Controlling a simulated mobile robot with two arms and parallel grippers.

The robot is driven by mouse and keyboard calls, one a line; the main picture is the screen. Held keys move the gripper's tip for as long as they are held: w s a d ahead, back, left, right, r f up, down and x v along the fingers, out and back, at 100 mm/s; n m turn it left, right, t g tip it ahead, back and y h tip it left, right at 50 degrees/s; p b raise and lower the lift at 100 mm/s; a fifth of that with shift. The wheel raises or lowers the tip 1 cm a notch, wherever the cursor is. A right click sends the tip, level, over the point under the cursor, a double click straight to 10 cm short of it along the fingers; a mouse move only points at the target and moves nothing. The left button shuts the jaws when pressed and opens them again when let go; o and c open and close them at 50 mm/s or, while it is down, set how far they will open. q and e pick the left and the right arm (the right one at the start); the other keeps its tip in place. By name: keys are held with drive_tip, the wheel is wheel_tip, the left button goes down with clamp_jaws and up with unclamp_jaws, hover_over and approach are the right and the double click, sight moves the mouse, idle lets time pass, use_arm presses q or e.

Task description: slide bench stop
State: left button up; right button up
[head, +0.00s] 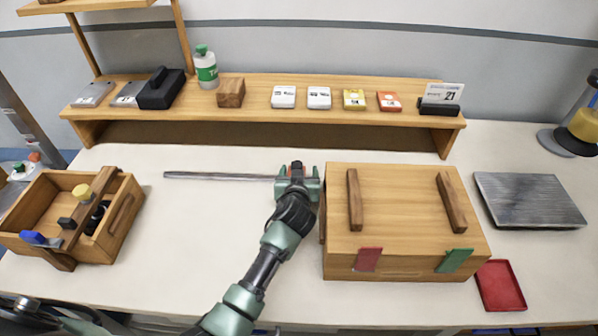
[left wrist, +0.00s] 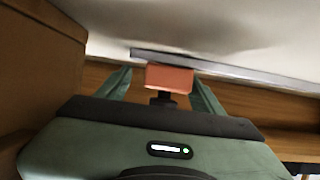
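A thin grey metal rail (head: 220,177) lies on the bench and runs to the right as far as my left gripper. An orange-red stop block (left wrist: 170,78) shows at the rail in the left wrist view, where the rail (left wrist: 220,69) passes just beyond it. My left gripper (head: 298,176) is at the rail's right end, beside the wooden box. In the left wrist view its green fingers (left wrist: 160,88) stand on both sides of the block, with visible gaps, so it is open. Whether the rail continues behind the gripper is hidden. My right gripper is not in view.
A wooden box (head: 400,220) with two bars on top stands close to the gripper's right. A wooden shelf (head: 255,97) with small items runs along the back. A tool caddy (head: 112,235) stands at left. The bench between caddy and arm is clear.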

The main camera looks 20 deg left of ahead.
use_arm(q)
drive_tip(key=shift+s+r, duration=0.1)
drive_tip(key=shift+s, duration=0.4)
drive_tip(key=v, duration=0.6)
drive_tip(key=shift+s+d+r, duration=0.25)
drive_tip(key=shift+s+d, duration=0.05)
